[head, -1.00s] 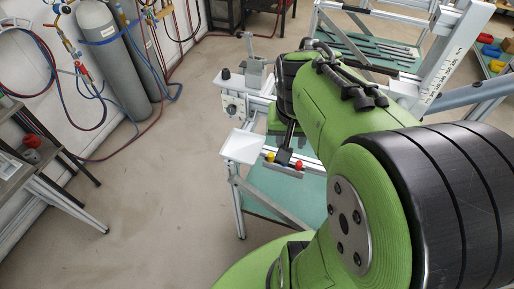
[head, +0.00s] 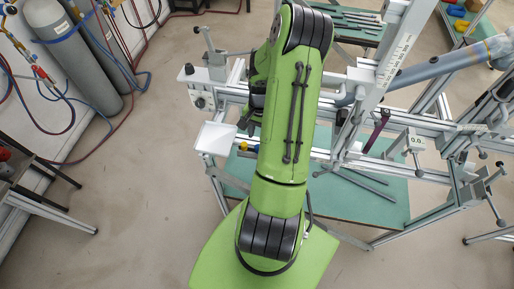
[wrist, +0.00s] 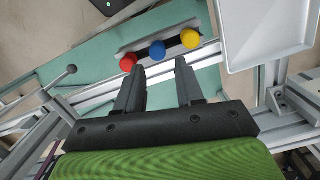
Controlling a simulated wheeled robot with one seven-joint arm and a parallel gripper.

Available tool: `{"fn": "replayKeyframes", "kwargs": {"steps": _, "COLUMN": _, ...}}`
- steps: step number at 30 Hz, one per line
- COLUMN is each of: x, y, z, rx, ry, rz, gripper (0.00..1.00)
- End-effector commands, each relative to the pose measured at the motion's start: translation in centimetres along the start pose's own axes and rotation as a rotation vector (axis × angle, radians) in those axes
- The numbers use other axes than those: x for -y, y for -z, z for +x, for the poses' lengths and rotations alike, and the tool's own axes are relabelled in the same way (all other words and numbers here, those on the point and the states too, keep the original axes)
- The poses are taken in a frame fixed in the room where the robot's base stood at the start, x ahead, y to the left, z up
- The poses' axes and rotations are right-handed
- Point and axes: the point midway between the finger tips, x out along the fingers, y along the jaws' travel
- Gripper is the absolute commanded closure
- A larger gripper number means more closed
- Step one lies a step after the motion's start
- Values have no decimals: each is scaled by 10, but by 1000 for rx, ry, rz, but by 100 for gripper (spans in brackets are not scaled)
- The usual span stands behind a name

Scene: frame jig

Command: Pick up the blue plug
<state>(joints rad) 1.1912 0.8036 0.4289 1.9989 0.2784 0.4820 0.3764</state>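The blue plug (wrist: 157,48) shows in the wrist view as a round blue head on a metal rail, between a red plug (wrist: 128,63) and a yellow plug (wrist: 190,38). My gripper (wrist: 160,66) is open and empty. Its two dark fingers point toward the rail, and the blue head appears between and just beyond the fingertips. I cannot tell the height gap. In the head view my green arm hides most of the rail; the yellow plug (head: 243,146) shows left of the arm, with a bit of blue beside it.
A white tray (wrist: 265,30) sits right of the plugs in the wrist view; it also shows in the head view (head: 214,138). A metal frame with clamps (head: 412,142) stands right of my arm. A teal shelf (head: 370,198) lies below. Gas cylinders (head: 62,50) stand at the upper left.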

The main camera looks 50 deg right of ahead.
Motion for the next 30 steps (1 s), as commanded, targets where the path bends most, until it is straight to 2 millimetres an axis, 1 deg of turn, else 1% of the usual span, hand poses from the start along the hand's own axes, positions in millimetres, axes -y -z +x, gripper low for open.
{"fn": "replayKeyframes", "kwargs": {"steps": 2, "x": 0, "y": 0, "z": 8, "rx": 2, "ry": 0, "rz": -1, "gripper": 63}}
{"fn": "replayKeyframes", "kwargs": {"steps": 8, "x": -3, "y": 0, "z": 44, "rx": 5, "ry": 0, "rz": -1, "gripper": 63}}
{"fn": "replayKeyframes", "kwargs": {"steps": 10, "x": -3, "y": 0, "z": 53, "rx": 2, "ry": 0, "rz": -1, "gripper": 63}}
{"fn": "replayKeyframes", "kwargs": {"steps": 12, "x": -3, "y": 1, "z": 57, "rx": -2, "ry": 0, "rz": -1, "gripper": 63}}
{"fn": "replayKeyframes", "kwargs": {"steps": 17, "x": -3, "y": 2, "z": 57, "rx": -3, "ry": 0, "rz": -1, "gripper": 63}}
{"fn": "replayKeyframes", "kwargs": {"steps": 18, "x": -3, "y": 2, "z": 57, "rx": -3, "ry": 0, "rz": -1, "gripper": 66}}
{"fn": "replayKeyframes", "kwargs": {"steps": 20, "x": -3, "y": 2, "z": 57, "rx": -2, "ry": 0, "rz": -1, "gripper": 75}}
{"fn": "replayKeyframes", "kwargs": {"steps": 24, "x": -3, "y": 2, "z": 57, "rx": -2, "ry": 0, "rz": -1, "gripper": 97}}
{"fn": "replayKeyframes", "kwargs": {"steps": 25, "x": -3, "y": 2, "z": 57, "rx": -2, "ry": 0, "rz": -1, "gripper": 100}}
{"fn": "replayKeyframes", "kwargs": {"steps": 30, "x": -3, "y": 2, "z": 57, "rx": -2, "ry": 0, "rz": -1, "gripper": 100}}
